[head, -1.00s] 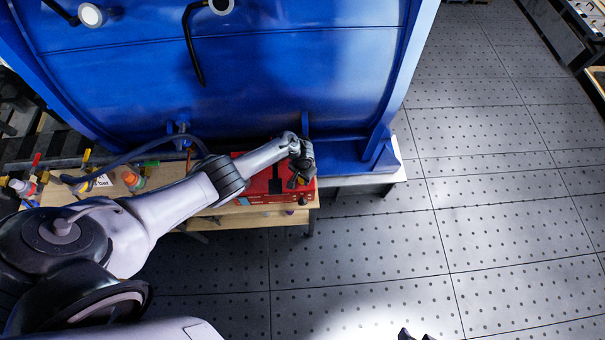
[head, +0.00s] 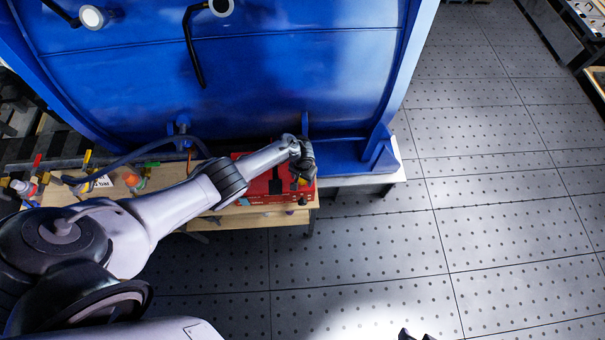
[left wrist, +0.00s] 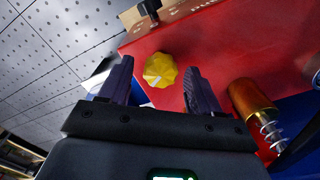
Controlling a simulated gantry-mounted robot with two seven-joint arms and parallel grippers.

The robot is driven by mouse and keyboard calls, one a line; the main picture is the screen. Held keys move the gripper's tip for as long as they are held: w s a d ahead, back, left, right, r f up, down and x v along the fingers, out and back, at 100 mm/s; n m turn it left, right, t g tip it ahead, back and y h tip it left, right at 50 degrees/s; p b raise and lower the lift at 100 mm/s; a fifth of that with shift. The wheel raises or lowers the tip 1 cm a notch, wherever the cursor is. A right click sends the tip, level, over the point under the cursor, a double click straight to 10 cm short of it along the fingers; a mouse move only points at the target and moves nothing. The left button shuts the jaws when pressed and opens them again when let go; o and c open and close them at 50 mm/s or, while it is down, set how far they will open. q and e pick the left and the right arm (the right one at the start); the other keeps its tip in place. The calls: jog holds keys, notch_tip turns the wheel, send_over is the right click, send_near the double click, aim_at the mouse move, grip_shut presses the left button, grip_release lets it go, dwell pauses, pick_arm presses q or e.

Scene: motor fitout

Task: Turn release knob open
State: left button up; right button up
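The release knob, taken to be the yellow fluted knob (left wrist: 160,70) with a white mark, sits on the red box (left wrist: 225,55). The red box (head: 270,185) also shows in the head view, at the end of the bench. My left gripper (head: 302,183) is over the right end of the box. In the left wrist view my left gripper (left wrist: 158,82) is open. The knob shows in the gap between its two fingers, and neither finger visibly touches it. Two dark tips at the bottom edge of the head view seem to be my right gripper (head: 416,335); the rest is out of frame.
An orange-gold cylinder with a spring (left wrist: 255,105) stands beside the right finger. A black knob (left wrist: 149,7) is on the box's edge. The large blue tank (head: 290,60) rises behind the bench. Valves with coloured handles (head: 90,170) are at the left.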

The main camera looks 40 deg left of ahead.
pick_arm(q)
jog(key=shift+r+p, duration=0.35)
jog(key=shift+r, duration=0.05)
notch_tip(320, 180, up, 10)
jog(key=p, duration=0.4)
dwell(0.5)
